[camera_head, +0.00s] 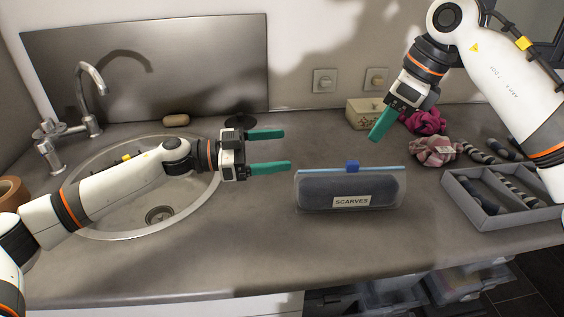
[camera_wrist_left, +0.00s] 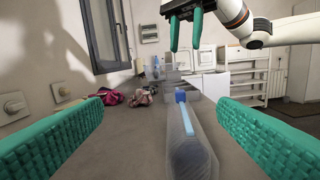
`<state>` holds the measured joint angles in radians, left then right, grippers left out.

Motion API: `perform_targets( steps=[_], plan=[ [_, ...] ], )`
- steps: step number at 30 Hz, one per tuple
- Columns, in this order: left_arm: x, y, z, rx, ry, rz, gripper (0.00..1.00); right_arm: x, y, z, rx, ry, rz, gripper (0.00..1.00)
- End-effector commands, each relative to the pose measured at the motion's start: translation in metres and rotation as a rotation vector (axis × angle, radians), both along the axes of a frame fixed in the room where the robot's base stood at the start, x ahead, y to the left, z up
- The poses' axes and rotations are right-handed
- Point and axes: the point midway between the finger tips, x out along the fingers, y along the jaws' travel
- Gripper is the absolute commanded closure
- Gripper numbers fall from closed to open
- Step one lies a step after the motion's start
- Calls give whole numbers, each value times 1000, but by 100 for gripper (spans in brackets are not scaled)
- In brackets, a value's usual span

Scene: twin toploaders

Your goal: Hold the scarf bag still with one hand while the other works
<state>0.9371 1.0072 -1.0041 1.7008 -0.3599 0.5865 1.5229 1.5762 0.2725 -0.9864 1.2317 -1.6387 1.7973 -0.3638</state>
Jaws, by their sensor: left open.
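The scarf bag (camera_head: 378,191) is a clear pouch with dark contents and a SCARVES label, standing on the counter. A blue slider (camera_head: 352,166) sits near the middle of the light blue strip along its top. My left gripper (camera_head: 287,150) is open and empty, a little left of the bag and apart from it. In the left wrist view the bag (camera_wrist_left: 190,150) and slider (camera_wrist_left: 181,97) show between its fingers. My right gripper (camera_head: 380,124) is above and behind the bag, pointing down. In the left wrist view its two fingers (camera_wrist_left: 185,32) are apart with nothing between them.
A sink (camera_head: 80,212) with a faucet lies at left. A grey divided tray (camera_head: 482,218) with rolled items stands right of the bag. Scrunchies (camera_head: 432,151) and a small box (camera_head: 365,113) are behind. The counter in front of the bag is clear.

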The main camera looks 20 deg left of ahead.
Motion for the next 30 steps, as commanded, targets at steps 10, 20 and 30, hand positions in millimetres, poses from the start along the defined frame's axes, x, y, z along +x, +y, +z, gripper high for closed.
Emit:
perform_targets(
  steps=[10,20,30],
  plan=[
    [-17,-25,-32,-22,119,-76,18,0,0,0,0,0,0,64],
    [-17,-25,-94,-23,118,-74,18,0,0,0,0,0,0,64],
    [1,-79,-96,-21,110,-76,18,0,0,0,0,0,0,64]
  ],
)
